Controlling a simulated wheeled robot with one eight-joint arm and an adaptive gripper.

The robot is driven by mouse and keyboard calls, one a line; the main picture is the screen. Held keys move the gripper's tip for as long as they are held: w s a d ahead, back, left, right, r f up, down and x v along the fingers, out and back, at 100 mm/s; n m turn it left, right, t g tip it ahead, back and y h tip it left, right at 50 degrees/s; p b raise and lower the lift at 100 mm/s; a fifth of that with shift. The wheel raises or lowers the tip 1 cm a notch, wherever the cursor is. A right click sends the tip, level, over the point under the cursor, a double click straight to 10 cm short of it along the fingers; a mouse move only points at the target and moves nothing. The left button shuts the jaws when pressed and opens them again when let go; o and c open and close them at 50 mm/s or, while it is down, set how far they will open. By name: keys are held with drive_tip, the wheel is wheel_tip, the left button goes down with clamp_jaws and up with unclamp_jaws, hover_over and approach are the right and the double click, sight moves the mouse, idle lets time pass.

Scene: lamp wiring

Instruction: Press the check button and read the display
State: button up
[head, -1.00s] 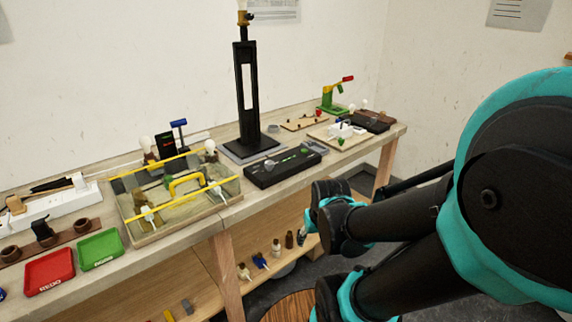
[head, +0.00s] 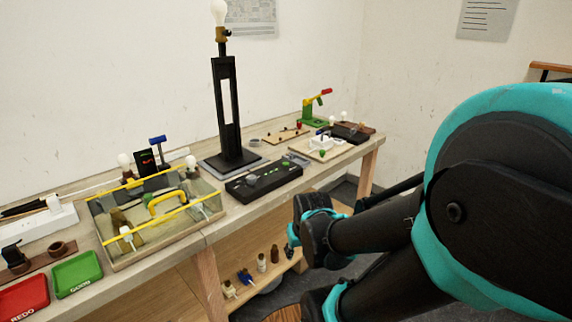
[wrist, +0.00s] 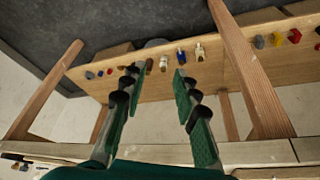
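A long black box (head: 264,183) lies on the bench in front of the black lamp stand. It has a round grey knob (head: 253,181) at its left end, and a small green part (head: 285,163) shows at its right end. A small upright black panel with red and green marks (head: 147,163) stands behind the yellow-edged case; the marks are too small to read. I cannot tell for certain which part is the check button. My gripper (wrist: 157,76) is open and empty in the wrist view, over the bench edge and lower shelf.
The tall lamp (head: 225,110) with a bulb stands at the back of the bench. The clear case with a yellow handle (head: 165,200), a green tray (head: 77,273) and a red tray (head: 22,298) are on the left. Several bottles stand on the lower shelf (head: 215,310).

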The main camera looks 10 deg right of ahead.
clamp_jaws()
idle(1.1)
